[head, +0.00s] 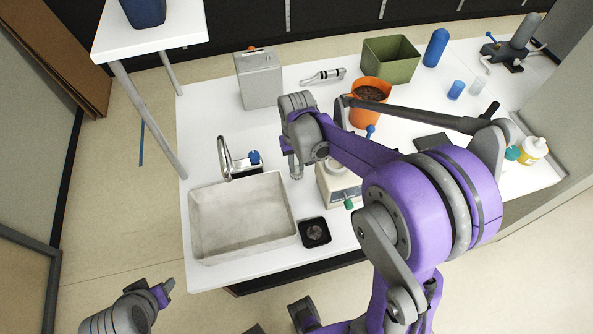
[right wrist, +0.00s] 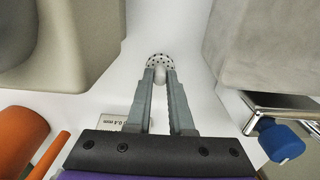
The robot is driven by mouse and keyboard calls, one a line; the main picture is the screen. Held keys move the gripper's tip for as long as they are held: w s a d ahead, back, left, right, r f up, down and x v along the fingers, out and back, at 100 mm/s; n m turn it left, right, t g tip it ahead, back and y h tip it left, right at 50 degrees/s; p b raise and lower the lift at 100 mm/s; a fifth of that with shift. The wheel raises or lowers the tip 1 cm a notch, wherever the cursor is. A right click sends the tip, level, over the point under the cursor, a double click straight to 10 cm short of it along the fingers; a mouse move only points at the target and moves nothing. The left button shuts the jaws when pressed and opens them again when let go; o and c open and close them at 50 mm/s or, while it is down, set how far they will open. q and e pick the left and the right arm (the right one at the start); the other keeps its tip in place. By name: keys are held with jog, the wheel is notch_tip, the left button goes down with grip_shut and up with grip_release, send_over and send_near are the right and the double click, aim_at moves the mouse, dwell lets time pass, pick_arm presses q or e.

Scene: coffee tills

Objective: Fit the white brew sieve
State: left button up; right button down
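The white brew sieve (right wrist: 158,60), a small round white piece with dark holes, shows in the right wrist view at my right fingertips. My right gripper (right wrist: 160,78) has its fingers closed in on the sieve's pale stem, one on each side. In the head view my right gripper (head: 295,170) points down between the sink and the cream machine (head: 341,190); the sieve cannot be made out there. The machine has a green knob; my right arm hides part of it. My left gripper (head: 163,292) is off the counter at the lower left, and its opening is unclear.
The sink (head: 244,222) with tap and blue knob (head: 254,157) lies left of my right gripper. A black square stand (head: 314,232) sits at the front edge. A grey canister (head: 259,80), orange pot (head: 371,90) and green bin (head: 391,59) stand behind. A "0.4 mm" label (right wrist: 120,123) lies on the counter.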

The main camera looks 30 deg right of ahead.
aim_at(296, 166)
jog(key=shift+r+p, duration=1.1)
jog(key=shift+r, duration=0.9)
jog(key=shift+r, duration=0.1)
